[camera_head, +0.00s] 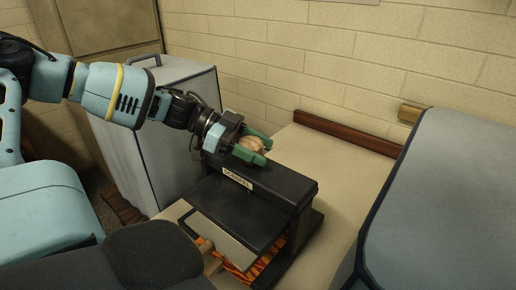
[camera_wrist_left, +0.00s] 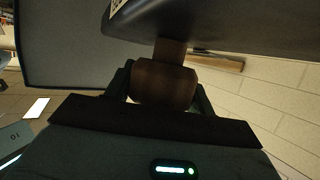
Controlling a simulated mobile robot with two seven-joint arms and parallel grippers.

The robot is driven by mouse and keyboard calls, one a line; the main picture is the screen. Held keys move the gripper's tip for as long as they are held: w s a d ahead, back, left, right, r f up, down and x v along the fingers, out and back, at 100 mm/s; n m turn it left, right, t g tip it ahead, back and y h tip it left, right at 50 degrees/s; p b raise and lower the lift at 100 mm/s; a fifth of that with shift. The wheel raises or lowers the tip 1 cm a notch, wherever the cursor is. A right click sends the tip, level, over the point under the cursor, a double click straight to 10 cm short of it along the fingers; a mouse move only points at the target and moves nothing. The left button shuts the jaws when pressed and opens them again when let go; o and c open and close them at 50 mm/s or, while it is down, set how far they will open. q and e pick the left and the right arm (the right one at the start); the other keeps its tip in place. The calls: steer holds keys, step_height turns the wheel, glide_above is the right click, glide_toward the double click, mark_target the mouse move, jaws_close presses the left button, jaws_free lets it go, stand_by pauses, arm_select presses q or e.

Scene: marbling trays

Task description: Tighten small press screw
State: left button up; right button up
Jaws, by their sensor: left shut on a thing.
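The small press (camera_head: 264,189) is a black frame with a label on its top beam, standing on a pale table. Its screw has a round wooden knob (camera_head: 251,145) on top of the beam, toward the left end. My left gripper (camera_head: 254,149), with green fingers, is shut on this knob. In the left wrist view the brown knob (camera_wrist_left: 163,84) sits between the fingers, with its stem running to the dark press beam (camera_wrist_left: 230,22). A flat plate and patterned orange sheets (camera_head: 240,272) show under the press, partly hidden. My right gripper is not in view.
A grey cabinet (camera_head: 150,130) with a handle stands at the left, behind my left arm. A large grey rounded body (camera_head: 440,200) fills the right side. A wooden rail (camera_head: 345,133) runs along the block wall. Bare table (camera_head: 335,170) shows behind the press.

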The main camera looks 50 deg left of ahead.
mark_target(241, 140)
arm_select(q)
steer(key=shift+f, duration=0.1)
steer(key=o, duration=1)
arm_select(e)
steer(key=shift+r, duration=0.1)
arm_select(q)
steer(key=shift+s+a+r, duration=0.15)
steer(key=shift+a+r, duration=0.15)
steer(key=p+v, duration=0.2)
steer(key=v, duration=0.3)
steer(key=shift+s+a+r, duration=0.15)
steer(key=shift+a, duration=0.1)
steer(key=shift+s+a+r, duration=0.15)
steer(key=shift+s+a, duration=0.2)
steer(key=shift+a, duration=0.1)
steer(key=shift+s+a, duration=0.1)
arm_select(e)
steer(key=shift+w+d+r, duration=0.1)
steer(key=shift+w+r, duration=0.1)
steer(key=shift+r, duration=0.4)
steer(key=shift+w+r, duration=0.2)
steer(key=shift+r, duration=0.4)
